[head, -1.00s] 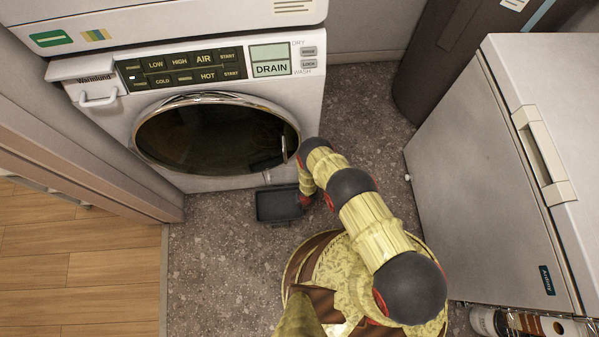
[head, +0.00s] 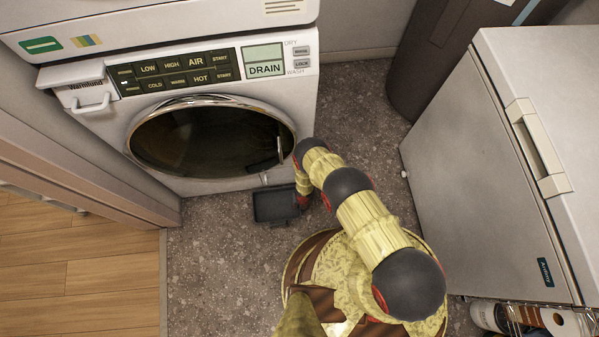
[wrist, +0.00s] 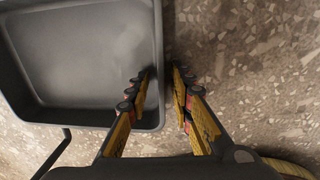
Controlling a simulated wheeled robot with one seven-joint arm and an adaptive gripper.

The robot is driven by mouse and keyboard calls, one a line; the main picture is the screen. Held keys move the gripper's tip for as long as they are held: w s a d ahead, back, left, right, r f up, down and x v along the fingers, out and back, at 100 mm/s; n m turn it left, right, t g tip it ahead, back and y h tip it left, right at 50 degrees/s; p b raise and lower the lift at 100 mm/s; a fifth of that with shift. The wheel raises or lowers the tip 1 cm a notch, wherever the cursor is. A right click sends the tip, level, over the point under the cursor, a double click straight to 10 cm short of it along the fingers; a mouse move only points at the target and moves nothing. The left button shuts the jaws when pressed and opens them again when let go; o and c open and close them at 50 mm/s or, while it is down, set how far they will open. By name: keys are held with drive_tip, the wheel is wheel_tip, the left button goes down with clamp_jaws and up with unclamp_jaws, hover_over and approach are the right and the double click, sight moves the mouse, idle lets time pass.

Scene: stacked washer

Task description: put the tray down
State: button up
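The dark grey rectangular tray (head: 273,221) is low in front of the washer and looks level, at or very near the floor. In the wrist view the tray (wrist: 75,55) fills the upper left, empty inside. My gripper (wrist: 162,72) straddles its right wall, one finger inside and one outside. A thin strip of floor shows between the rim and the outer finger, so the fingers look slightly apart around the wall. In the head view my gripper (head: 303,201) is at the tray's right edge, mostly hidden by my arm. The tray's underside is hidden.
The front-loading washer (head: 160,180) stands just behind the tray, its round door (head: 210,140) shut. A white chest (head: 480,180) stands to the right, with a dark cylinder (head: 440,60) behind it. Speckled floor (head: 220,270) is clear left and front of the tray.

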drive_tip(key=shift+r, duration=0.15)
wheel_tip(320, 180, up, 12)
drive_tip(key=d+p, duration=0.1)
drive_tip(key=p, duration=0.6)
drive_tip(key=shift+p, duration=0.3)
drive_tip(key=shift+w, duration=0.15)
